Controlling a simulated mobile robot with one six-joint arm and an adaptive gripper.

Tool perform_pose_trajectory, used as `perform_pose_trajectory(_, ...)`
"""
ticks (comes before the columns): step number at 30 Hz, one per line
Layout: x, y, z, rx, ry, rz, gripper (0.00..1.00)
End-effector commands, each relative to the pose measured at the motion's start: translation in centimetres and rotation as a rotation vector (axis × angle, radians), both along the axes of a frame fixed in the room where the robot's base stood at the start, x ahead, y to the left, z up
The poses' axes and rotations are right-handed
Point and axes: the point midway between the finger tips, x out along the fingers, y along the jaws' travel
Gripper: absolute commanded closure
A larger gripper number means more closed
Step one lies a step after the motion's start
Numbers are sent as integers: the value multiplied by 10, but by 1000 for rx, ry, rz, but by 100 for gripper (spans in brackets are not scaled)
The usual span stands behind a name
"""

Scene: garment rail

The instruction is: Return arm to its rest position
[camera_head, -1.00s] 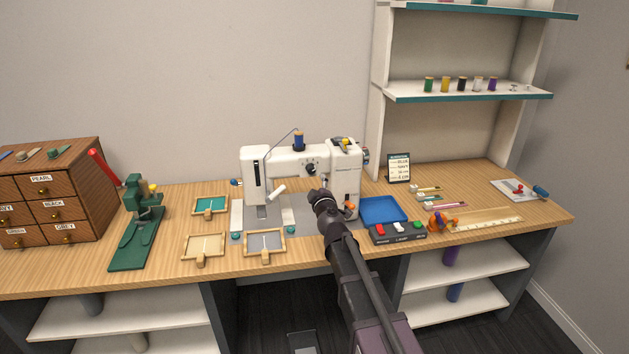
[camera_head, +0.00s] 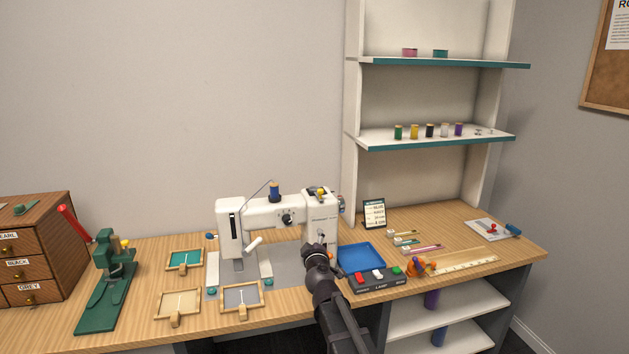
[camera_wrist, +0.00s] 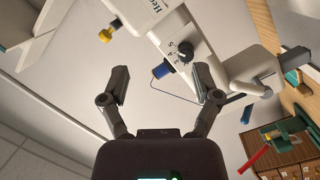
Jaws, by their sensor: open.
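My gripper (camera_wrist: 160,92) is open and empty in the wrist view, its two fingers spread apart with nothing between them. In the head view my gripper (camera_head: 318,250) is small and dark, in front of the right end of the white sewing machine (camera_head: 262,216); its fingers are hard to make out there. The sewing machine stands on the wooden bench with a blue spool (camera_head: 275,191) on top. In the wrist view the machine (camera_wrist: 180,40) appears tilted beyond the fingers, with the blue spool (camera_wrist: 161,70) between them in the picture.
A blue tray (camera_head: 361,257) and a button box (camera_head: 377,281) lie right of my arm. Small framed trays (camera_head: 241,297) lie to its left. A green press (camera_head: 108,285) and wooden drawers (camera_head: 35,250) stand farther left. Shelves (camera_head: 440,142) with spools rise behind.

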Motion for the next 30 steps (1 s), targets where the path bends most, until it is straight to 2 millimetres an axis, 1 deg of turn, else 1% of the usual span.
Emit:
perform_pose_trajectory(1, -5, -18, 3, 26, 21, -55, 19)
perform_pose_trajectory(4, -14, -57, 0, 90, 81, -183, 19)
perform_pose_trajectory(6, -24, -85, -6, 137, 138, -276, 19)
perform_pose_trajectory(8, -34, -107, -12, 177, 193, -356, 19)
perform_pose_trajectory(9, -42, -121, -17, 204, 234, -404, 19)
perform_pose_trajectory(12, -64, -151, -31, 268, 343, -520, 19)
perform_pose_trajectory(14, -80, -166, -40, 304, 416, -583, 19)
perform_pose_trajectory(15, -91, -175, -46, 328, 468, -622, 19)
perform_pose_trajectory(17, -109, -186, -55, 364, 550, -676, 19)
perform_pose_trajectory(18, -121, -192, -61, 386, 606, -707, 19)
perform_pose_trajectory(22, -164, -204, -78, 460, 803, -793, 19)
perform_pose_trajectory(26, -209, -206, -89, 529, 1015, -841, 19)
perform_pose_trajectory(27, -223, -205, -91, 548, 1078, -848, 19)
perform_pose_trajectory(30, -253, -199, -93, 588, 1227, -851, 19)
